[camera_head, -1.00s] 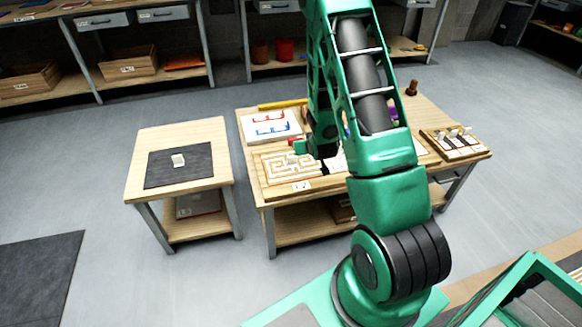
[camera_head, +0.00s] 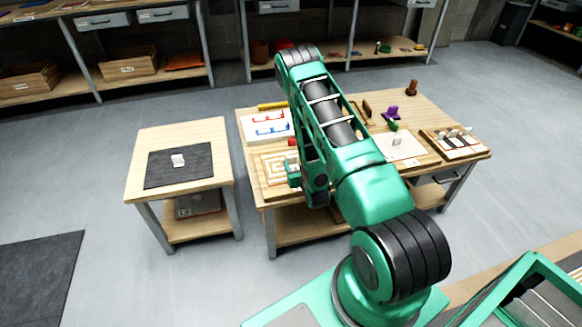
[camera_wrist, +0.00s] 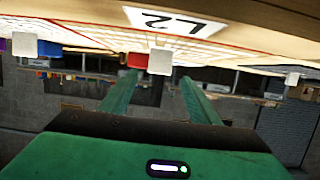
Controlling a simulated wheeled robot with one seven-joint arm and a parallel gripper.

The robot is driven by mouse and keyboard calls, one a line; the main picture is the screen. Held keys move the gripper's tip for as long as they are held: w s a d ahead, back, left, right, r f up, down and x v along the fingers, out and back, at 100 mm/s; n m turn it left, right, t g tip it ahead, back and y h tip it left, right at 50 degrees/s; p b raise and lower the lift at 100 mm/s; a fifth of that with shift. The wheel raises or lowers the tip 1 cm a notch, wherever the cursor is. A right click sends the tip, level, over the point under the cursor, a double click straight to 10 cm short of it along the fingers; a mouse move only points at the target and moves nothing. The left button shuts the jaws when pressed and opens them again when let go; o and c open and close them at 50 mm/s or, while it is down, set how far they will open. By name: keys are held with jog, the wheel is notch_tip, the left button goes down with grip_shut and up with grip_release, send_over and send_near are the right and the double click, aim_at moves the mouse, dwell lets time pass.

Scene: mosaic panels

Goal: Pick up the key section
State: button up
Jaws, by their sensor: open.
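A small white piece (camera_head: 178,160) stands upright on the black mat (camera_head: 158,177) of the small left table. I cannot tell whether it is the key section. Several small white pieces (camera_head: 455,134) stand on a dark-slotted rack (camera_head: 478,150) at the right of the larger table. My gripper (camera_head: 293,176) is at the left panel near the larger table's front, well to the right of the black mat. In the wrist view its two green fingers (camera_wrist: 158,82) are apart with nothing held. A red block (camera_wrist: 138,60) and a white block (camera_wrist: 160,62) show beyond them.
The larger table (camera_head: 262,192) carries a panel with red and blue strips (camera_head: 268,126), a line-patterned panel (camera_head: 272,165), a pale panel (camera_head: 402,146) and a purple piece (camera_head: 391,112). Floor separates the two tables. My arm hides the table's middle.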

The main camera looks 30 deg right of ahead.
aim_at(293, 158)
jog(key=shift+x, duration=3.35)
jog(key=shift+s+f, duration=0.1)
jog(key=shift+f, duration=0.05)
jog(key=shift+c, duration=0.3)
grip_shut()
